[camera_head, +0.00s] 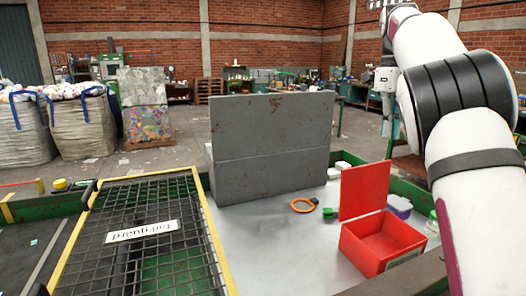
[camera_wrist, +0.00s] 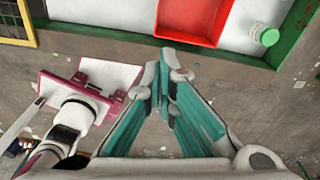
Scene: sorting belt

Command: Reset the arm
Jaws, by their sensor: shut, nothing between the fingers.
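My arm rises along the right side of the head view, with its elbow high. My gripper (camera_head: 386,128) hangs at the far side of the arm, small and partly hidden by it. In the wrist view, my gripper (camera_wrist: 165,56) points toward the sorting table's edge. Its teal fingers meet at the tips and hold nothing. The gripper is beside the table, over the concrete floor, and apart from the red bin (camera_wrist: 193,17).
The red bin with a raised lid (camera_head: 364,190) stands on the table near a green-capped bottle (camera_head: 432,224). A grey metal screen (camera_head: 270,140) stands behind an orange ring (camera_head: 302,206). A yellow-framed mesh guard (camera_head: 205,232) covers the left. Green rails edge the table.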

